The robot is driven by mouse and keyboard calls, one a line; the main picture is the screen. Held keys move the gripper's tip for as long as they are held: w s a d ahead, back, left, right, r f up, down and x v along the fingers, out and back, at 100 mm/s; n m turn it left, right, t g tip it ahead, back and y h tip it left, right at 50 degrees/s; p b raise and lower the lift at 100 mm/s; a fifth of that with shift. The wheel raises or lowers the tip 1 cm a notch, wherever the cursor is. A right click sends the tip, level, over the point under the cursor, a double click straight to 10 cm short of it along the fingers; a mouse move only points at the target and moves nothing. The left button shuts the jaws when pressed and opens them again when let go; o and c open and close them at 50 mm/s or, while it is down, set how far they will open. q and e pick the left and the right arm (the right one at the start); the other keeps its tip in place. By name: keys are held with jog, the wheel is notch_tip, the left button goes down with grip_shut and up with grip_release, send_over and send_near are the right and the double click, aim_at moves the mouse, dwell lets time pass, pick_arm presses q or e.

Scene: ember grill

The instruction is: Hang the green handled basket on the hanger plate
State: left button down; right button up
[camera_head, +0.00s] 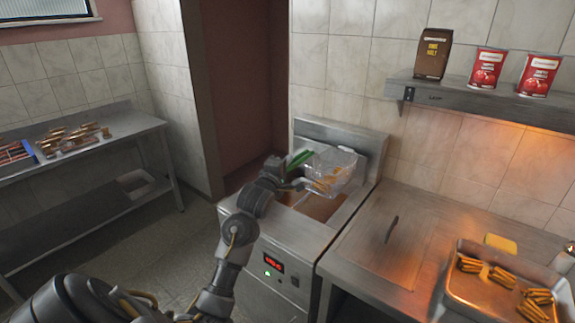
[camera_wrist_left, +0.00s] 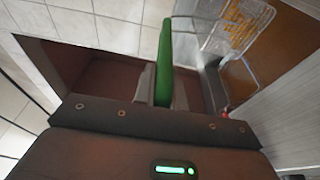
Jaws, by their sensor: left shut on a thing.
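The wire basket (camera_head: 338,168) is held over the fryer, with golden pieces showing in or through its mesh. Its green handle (camera_head: 300,158) points left toward my arm. My left gripper (camera_head: 290,178) is shut on this handle. In the left wrist view, the green handle (camera_wrist_left: 165,65) stands between the two fingers (camera_wrist_left: 163,88), and the basket (camera_wrist_left: 236,28) is at the upper right. The steel upright at the back of the fryer, which seems to be the hanger plate (camera_head: 372,150), is behind and right of the basket. Whether they touch is unclear. My right gripper is not in view.
The fryer's brown oil vat (camera_head: 318,207) lies below the basket. A steel counter (camera_head: 375,255) on the right bears a tray (camera_head: 455,290) of fries. A shelf (camera_head: 480,100) with packages is on the wall. A steel table (camera_head: 100,155) stands at left, with open floor between.

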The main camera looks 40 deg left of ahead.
pick_arm(q)
jog(key=shift+f+b, duration=0.3)
jog(key=shift+f, duration=0.25)
jog(key=c, duration=1.4)
grip_release()
jog(key=shift+o, duration=0.2)
jog(key=shift+f, duration=0.1)
jog(key=b+v, duration=0.1)
jog(key=v, duration=1)
jog(key=shift+b, duration=0.4)
